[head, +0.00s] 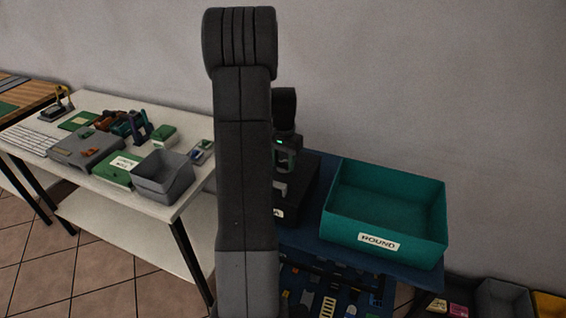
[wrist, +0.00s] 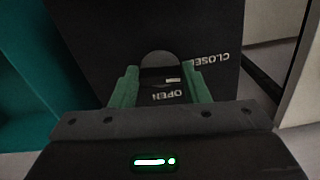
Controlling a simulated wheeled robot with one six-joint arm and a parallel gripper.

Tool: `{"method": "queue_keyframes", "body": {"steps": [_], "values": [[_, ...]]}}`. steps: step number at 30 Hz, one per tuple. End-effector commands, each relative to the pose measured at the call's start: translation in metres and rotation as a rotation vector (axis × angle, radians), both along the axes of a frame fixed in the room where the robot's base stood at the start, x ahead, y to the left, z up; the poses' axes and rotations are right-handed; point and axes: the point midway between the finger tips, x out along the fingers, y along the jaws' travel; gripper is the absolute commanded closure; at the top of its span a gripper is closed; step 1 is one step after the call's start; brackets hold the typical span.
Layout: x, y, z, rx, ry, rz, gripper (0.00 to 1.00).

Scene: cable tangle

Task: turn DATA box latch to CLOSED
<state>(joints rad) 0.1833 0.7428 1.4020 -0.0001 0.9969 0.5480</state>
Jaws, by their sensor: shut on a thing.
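The DATA box (head: 305,190) is black and stands on the dark blue table, partly hidden behind my arm in the head view. Its dark face (wrist: 215,40) fills the middle of the wrist view, with the words OPEN and CLOSED on it. The latch (wrist: 160,76) is a dark piece with a small pale mark, between my fingers next to the word OPEN. My gripper (wrist: 160,88) has green fingers on both sides of the latch and is shut on it. In the head view my gripper (head: 285,165) is partly hidden by my arm.
A teal bin labelled ROUND (head: 385,212) stands right of the box; its teal wall (wrist: 25,75) shows at the left of the wrist view. A white table (head: 100,195) with a grey bin (head: 163,178) and several parts stands at the left. Small items lie below the blue table.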

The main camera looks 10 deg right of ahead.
Motion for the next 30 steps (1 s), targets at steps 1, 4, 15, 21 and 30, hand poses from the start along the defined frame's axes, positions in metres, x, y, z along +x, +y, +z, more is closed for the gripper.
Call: {"method": "queue_keyframes", "body": {"steps": [1, 4, 15, 21, 30], "values": [[0.0004, -0.0003, 0.0001, -0.001, -0.002, 0.025, 0.81], [0.0002, -0.0005, 0.0003, -0.001, -0.002, 0.072, 0.81], [0.0001, -0.0008, 0.0008, -0.001, -0.002, 0.151, 0.81], [0.0002, -0.0007, 0.0009, -0.001, -0.002, 0.154, 0.81], [0.0001, -0.0006, 0.0008, -0.001, -0.001, 0.154, 0.36]]}}
